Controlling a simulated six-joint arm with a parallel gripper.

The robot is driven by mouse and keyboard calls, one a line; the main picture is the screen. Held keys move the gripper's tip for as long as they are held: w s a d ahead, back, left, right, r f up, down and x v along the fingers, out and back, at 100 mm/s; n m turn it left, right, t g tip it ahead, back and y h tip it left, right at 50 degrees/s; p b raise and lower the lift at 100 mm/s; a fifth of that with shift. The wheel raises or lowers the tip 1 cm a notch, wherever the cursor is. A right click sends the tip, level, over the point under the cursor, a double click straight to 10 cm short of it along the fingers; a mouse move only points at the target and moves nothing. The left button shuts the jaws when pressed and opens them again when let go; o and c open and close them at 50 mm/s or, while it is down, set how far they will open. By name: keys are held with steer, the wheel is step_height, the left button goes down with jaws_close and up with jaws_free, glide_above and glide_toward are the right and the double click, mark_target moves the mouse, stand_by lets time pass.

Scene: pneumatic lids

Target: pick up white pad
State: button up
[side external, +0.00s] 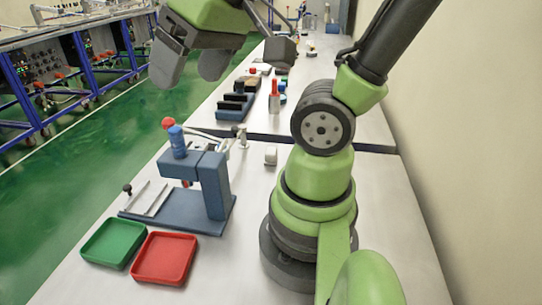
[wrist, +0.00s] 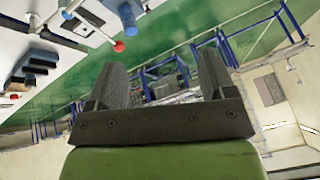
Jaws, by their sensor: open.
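A small white block, which looks like the white pad (side external: 271,155), lies on the bench just left of my arm's base in the side view. I cannot make it out in the wrist view. My gripper (side external: 190,62) is high at the top left of the side view, well above the bench and far from the white block. In the wrist view my gripper (wrist: 163,80) shows two dark fingers spread apart with nothing between them; it faces out over the green floor, away from most of the bench.
A blue press fixture (side external: 210,185) with a red-topped cylinder stands left of the white block. A green tray (side external: 114,242) and a red tray (side external: 164,258) sit at the front left. Behind are a blue holder (side external: 232,113) and a red-topped bottle (side external: 274,97). Bare bench surrounds the white block.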

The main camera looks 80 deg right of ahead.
steer(key=w+d+f+n+g+h, duration=0.15)
steer(key=w+d+f+g, duration=0.3)
steer(key=d, duration=0.45)
steer(key=n+g, duration=0.3)
steer(key=g, duration=0.3)
glide_toward(270, 150)
steer(key=shift+y, duration=0.35)
steer(key=x, duration=0.5)
steer(key=shift+d, duration=0.35)
steer(key=shift+x, duration=2.8)
steer(key=shift+r, duration=0.1)
steer(key=c, duration=1)
